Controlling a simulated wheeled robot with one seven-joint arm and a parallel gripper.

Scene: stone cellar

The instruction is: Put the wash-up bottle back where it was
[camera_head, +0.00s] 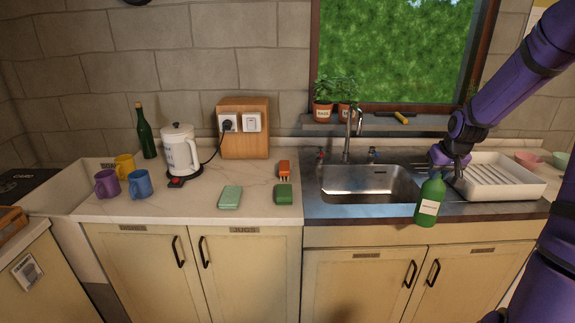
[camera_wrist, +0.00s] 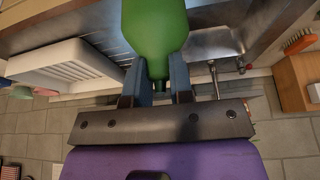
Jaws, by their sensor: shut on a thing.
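The wash-up bottle is green with a white label (camera_head: 428,208). It hangs upright in front of the sink's right end, near the counter's front edge. My gripper (camera_head: 447,172) is shut on its upper part, which my gripper partly hides in the head view. In the wrist view the green bottle (camera_wrist: 155,28) sits between the two fingers (camera_wrist: 157,85). I cannot tell for certain whether its base touches the counter edge.
The steel sink (camera_head: 365,192) with its tap (camera_head: 353,130) lies left of the bottle. A white drying rack (camera_head: 497,182) stands close on the right. A green sponge (camera_head: 283,193) and an orange brush (camera_head: 284,168) lie left of the sink. Potted herbs (camera_head: 325,110) stand on the windowsill.

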